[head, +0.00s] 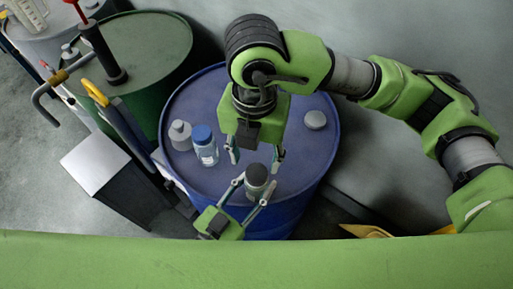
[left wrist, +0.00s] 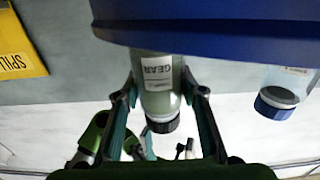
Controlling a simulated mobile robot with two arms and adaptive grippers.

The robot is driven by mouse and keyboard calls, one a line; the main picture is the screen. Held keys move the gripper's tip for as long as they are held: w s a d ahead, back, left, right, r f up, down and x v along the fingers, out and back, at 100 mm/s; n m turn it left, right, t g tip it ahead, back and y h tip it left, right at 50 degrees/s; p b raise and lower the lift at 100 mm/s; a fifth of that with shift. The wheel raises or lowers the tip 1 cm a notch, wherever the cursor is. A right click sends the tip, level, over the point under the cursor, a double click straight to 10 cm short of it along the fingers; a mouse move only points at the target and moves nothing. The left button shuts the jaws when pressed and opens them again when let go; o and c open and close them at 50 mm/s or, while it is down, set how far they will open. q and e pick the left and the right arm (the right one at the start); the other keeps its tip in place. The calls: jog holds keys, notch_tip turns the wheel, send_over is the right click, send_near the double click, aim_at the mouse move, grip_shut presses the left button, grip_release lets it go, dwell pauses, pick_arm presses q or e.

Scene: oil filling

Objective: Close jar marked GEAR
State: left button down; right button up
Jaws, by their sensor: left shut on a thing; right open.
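The jar marked GEAR (left wrist: 160,85) is greenish with a white label. In the left wrist view it appears upside down between my left fingers. In the head view the jar (head: 256,190) stands near the front edge of the blue drum, with a dark round top. My left gripper (head: 254,188) is shut on the jar's sides from the front. My right gripper (head: 256,155) is open and empty, pointing down just above and behind the jar top, its fingers spread wide.
A jar with a blue cap (head: 204,147) and a grey bottle (head: 181,136) stand left on the blue drum (head: 292,185). A pale round disc (head: 316,120) lies at its right. A green drum (head: 150,45) with a pump stands back left. The drum top's right side is mostly clear.

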jog(key=n, duration=0.6)
jog(key=shift+r, duration=0.15)
jog(key=n, duration=0.4)
jog(key=shift+r, duration=0.1)
jog(key=n, duration=0.5)
jog(key=shift+r+n, duration=0.15)
jog(key=shift+n, duration=0.25)
jog(key=n, duration=0.5)
jog(key=shift+r+n, duration=0.2)
jog(key=shift+n, duration=0.2)
jog(key=n, duration=0.3)
jog(key=shift+d+r+n, duration=0.1)
jog(key=shift+n, duration=0.3)
jog(key=n, duration=0.5)
jog(key=shift+r+n, duration=0.15)
jog(key=shift+n, duration=0.25)
jog(key=n, duration=0.5)
jog(key=shift+r, duration=0.15)
jog(key=n, duration=0.4)
jog(key=shift+r+n, duration=0.1)
jog(key=shift+n, duration=0.2)
